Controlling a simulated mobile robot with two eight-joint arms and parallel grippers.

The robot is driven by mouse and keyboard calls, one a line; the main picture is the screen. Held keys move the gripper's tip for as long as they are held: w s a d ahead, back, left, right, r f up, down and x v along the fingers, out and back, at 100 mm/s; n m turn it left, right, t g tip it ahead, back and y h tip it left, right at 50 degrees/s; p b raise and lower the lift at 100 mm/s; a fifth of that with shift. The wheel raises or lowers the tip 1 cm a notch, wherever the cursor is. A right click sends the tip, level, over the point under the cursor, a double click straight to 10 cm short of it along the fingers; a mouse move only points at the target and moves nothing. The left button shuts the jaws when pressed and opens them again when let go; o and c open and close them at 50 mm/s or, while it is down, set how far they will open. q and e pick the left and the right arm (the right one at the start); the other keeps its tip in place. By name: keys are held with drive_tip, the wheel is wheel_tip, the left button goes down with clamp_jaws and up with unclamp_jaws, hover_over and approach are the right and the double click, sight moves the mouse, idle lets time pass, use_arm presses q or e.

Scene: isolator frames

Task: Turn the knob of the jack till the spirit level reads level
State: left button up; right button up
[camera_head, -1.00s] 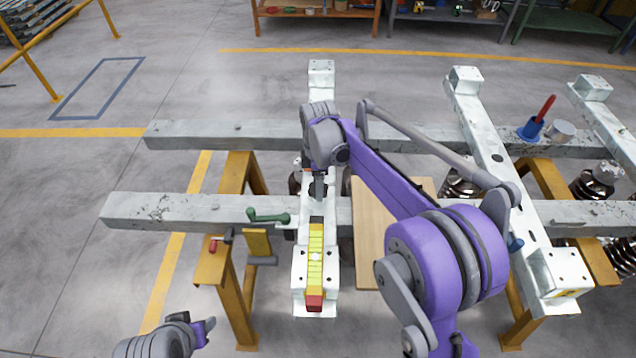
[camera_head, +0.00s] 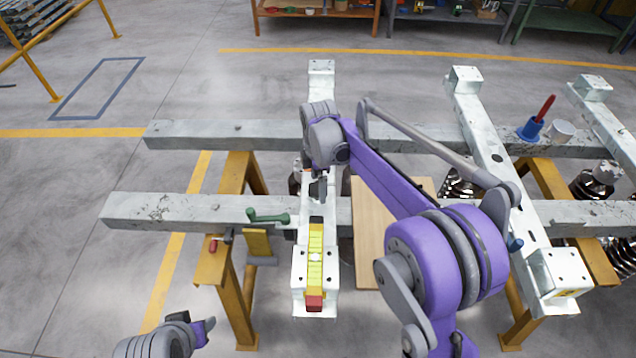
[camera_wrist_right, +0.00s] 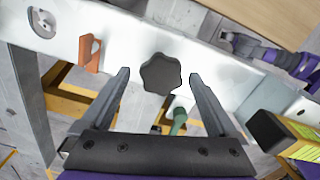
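The dark star-shaped knob (camera_wrist_right: 160,74) of the jack shows in the right wrist view against a white beam. My right gripper (camera_wrist_right: 158,80) is open, with its fingers apart on either side of the knob; I see a gap on both sides. In the head view my right gripper (camera_head: 318,190) points down over the white beam and hides the knob. The yellow spirit level (camera_head: 315,262) with a red end lies along the beam; its bubble is too small to read. It also shows at the right wrist view's edge (camera_wrist_right: 303,134). My left gripper (camera_head: 203,331) is low at left, away from the beam.
The white beam (camera_head: 300,282) crosses two grey rails (camera_head: 170,208). A green crank handle (camera_head: 268,216) sits left of it, and an orange tab (camera_wrist_right: 90,53) is near the knob. A wooden board (camera_head: 368,230) lies to the right.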

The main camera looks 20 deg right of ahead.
wheel_tip(320, 180, up, 11)
drive_tip(key=p, duration=0.1)
idle(0.7)
drive_tip(key=shift+f, duration=0.1)
drive_tip(key=shift+s, duration=0.1)
drive_tip(key=s+d+r+m+t+p, duration=0.25)
drive_tip(key=s+m, duration=0.65)
drive_tip(key=s, duration=0.5)
drive_tip(key=s+f+m+t+p, duration=0.3)
drive_tip(key=s+f+m, duration=0.2)
drive_tip(key=s, duration=0.8)
drive_tip(key=m, duration=0.3)
drive_tip(key=shift+s+d+m, duration=0.15)
drive_tip(key=shift+d+m, duration=0.15)
drive_tip(key=shift+m, duration=0.1)
